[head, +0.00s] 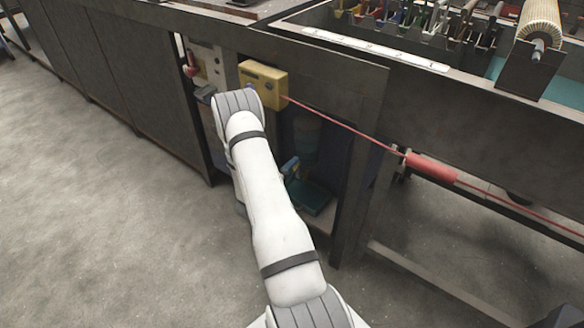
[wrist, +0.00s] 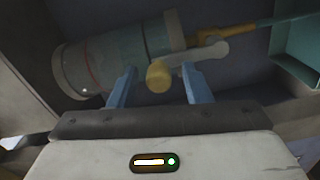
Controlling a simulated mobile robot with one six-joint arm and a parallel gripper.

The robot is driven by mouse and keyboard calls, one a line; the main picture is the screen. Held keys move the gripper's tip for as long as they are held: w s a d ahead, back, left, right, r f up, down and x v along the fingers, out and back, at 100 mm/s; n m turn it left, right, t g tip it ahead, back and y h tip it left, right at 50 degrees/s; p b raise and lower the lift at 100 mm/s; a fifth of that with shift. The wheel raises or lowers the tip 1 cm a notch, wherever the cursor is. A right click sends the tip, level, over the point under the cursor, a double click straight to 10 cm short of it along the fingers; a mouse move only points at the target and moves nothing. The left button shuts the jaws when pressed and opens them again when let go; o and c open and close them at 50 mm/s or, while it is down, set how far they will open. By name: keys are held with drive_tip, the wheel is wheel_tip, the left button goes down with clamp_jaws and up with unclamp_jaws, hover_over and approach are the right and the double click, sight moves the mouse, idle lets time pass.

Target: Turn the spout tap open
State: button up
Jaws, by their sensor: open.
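In the wrist view, my gripper (wrist: 160,73) is open, with one blue finger on each side of a round yellow knob (wrist: 158,75). The knob is between the fingertips, and I cannot tell whether either finger touches it. A pale grey lever (wrist: 207,52) runs from the knob up to the right, passing above the right finger. Behind it, a brass-coloured fitting (wrist: 218,38) joins the end of a grey-green cylinder (wrist: 120,56) with a red line. These look like parts of the spout tap.
A teal box (wrist: 300,48) is at the right of the wrist view. In the head view, a teal tray (head: 311,198) sits low inside the dark frame. A yellow box (head: 264,84) with a red cord (head: 345,125) is above. Open floor (head: 90,220) lies to the left.

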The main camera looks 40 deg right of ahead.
drive_tip(key=p+v, duration=0.1)
drive_tip(key=v, duration=0.7)
drive_tip(key=shift+p, duration=0.35)
drive_tip(key=shift+d, duration=0.1)
